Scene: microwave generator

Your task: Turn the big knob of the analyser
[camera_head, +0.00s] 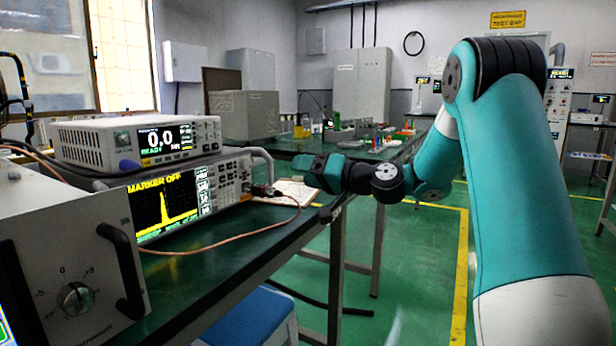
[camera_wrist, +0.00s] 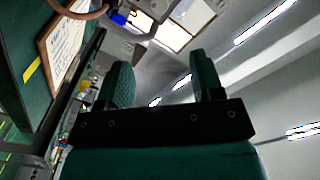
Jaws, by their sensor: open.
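The analyser (camera_head: 190,203) stands on the green bench, its lit screen reading "MARKER OFF" over a yellow peak. Its control panel (camera_head: 229,184) is right of the screen, with several small buttons and knobs; the big knob is too small to pick out surely. My gripper (camera_head: 304,170) is right of the analyser's front, apart from it, fingers pointing left. In the wrist view my gripper (camera_wrist: 162,78) is open and empty, with a gap between its two teal fingers. That view shows ceiling and window beyond the fingers, not the analyser's panel.
A power unit (camera_head: 135,142) reading 0.0 sits on the analyser. A grey box (camera_head: 60,255) with a scaled dial and black handle stands at the front left. An orange cable (camera_head: 230,242) loops before the analyser.

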